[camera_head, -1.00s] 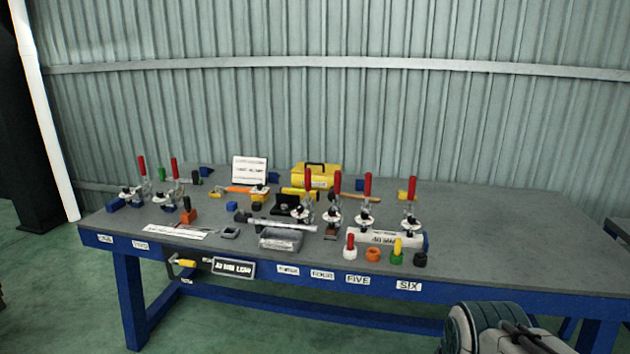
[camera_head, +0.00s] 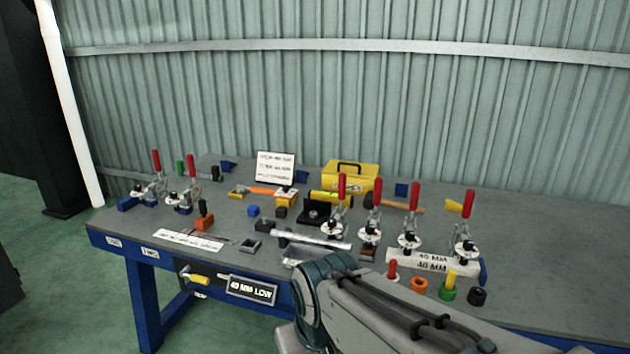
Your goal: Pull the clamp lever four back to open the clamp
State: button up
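Several toggle clamps with red lever handles stand along the table. Counting from the left, the fourth clamp's red lever (camera_head: 377,190) stands upright. It is in the close group at the middle right, between a third clamp (camera_head: 341,187) and a fifth clamp (camera_head: 414,196). The fourth clamp's base is small and partly crowded by its neighbours, so I cannot tell how its arm sits. My own arm crosses the lower right of the view in front of the table. My gripper is not in view.
A sixth clamp (camera_head: 468,205) stands to the right, behind a white 40 MM block (camera_head: 433,262). Coloured pegs and rings (camera_head: 419,286) lie in front. A metal bar (camera_head: 311,240) is to the left. A yellow toolbox (camera_head: 350,176) stands behind. The table's right side is clear.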

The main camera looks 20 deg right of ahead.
aim_at(378, 183)
jog(key=z, duration=0.25)
jog(key=i, duration=1.1)
jog(key=z, duration=0.65)
